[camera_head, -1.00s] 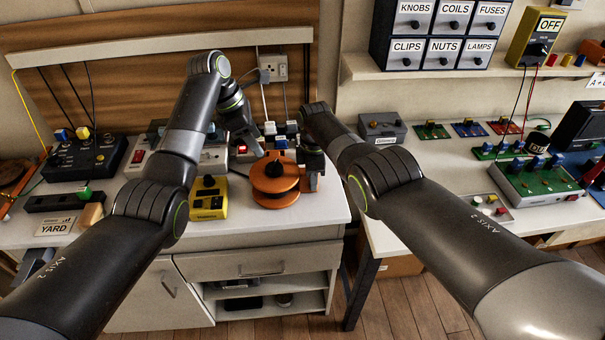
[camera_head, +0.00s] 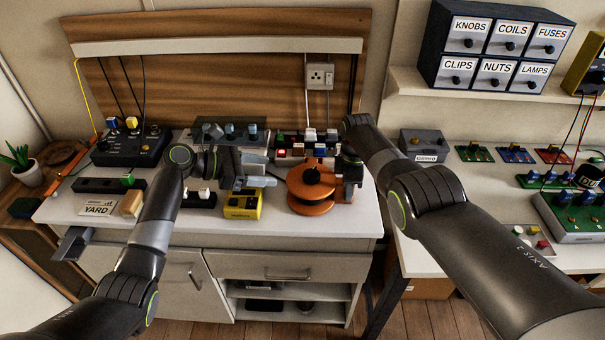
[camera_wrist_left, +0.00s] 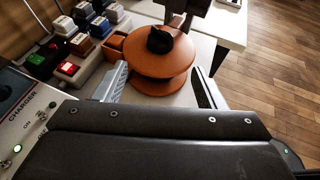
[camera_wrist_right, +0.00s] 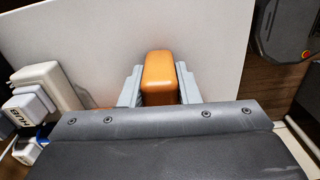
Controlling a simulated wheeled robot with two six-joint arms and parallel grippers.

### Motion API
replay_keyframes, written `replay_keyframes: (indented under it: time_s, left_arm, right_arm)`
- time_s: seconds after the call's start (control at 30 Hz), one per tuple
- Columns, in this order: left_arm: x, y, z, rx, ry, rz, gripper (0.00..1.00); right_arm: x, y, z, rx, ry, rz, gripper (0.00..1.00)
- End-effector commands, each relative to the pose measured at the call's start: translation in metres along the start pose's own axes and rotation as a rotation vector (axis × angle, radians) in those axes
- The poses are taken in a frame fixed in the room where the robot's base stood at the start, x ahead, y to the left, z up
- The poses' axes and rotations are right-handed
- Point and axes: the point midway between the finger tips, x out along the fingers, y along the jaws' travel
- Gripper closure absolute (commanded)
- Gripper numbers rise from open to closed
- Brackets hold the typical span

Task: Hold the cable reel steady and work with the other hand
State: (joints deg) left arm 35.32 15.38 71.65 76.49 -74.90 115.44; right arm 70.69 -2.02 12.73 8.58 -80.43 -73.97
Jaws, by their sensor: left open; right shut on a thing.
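The cable reel (camera_head: 311,190) has two orange discs and a black knob on top, and stands upright on the left bench near its front edge. It also shows in the left wrist view (camera_wrist_left: 158,58), just beyond the fingertips. My left gripper (camera_head: 270,170) is open and empty to the left of the reel, its fingers pointing at it. My right gripper (camera_head: 342,182) is at the reel's right side. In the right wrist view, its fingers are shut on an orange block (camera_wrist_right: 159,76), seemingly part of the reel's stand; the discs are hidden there.
A yellow box (camera_head: 243,204) sits below my left gripper. A row of coloured switches (camera_head: 305,142) stands behind the reel. A YARD sign (camera_head: 98,208) and a dark control box (camera_head: 130,146) are at left. A gap separates this bench from the right bench (camera_head: 425,262).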

Motion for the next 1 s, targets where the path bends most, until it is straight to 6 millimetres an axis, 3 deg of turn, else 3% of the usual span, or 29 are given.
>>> replay_keyframes:
  time_s: [0.5, 0.7, 1.0]
  left_arm:
    - [0.094, -0.001, 0.0, -0.001, 0.002, -0.004, 0.36]
    - [0.11, -0.001, 0.0, 0.0, 0.002, -0.003, 0.36]
    - [0.113, -0.001, 0.0, 0.002, 0.003, -0.002, 0.36]
  right_arm:
    - [0.0, 0.0, 0.0, -0.001, 0.0, 0.0, 1.0]
    - [0.0, 0.0, 0.0, -0.001, 0.0, 0.0, 1.0]
    - [0.0, 0.0, 0.0, 0.0, 0.0, 0.0, 1.0]
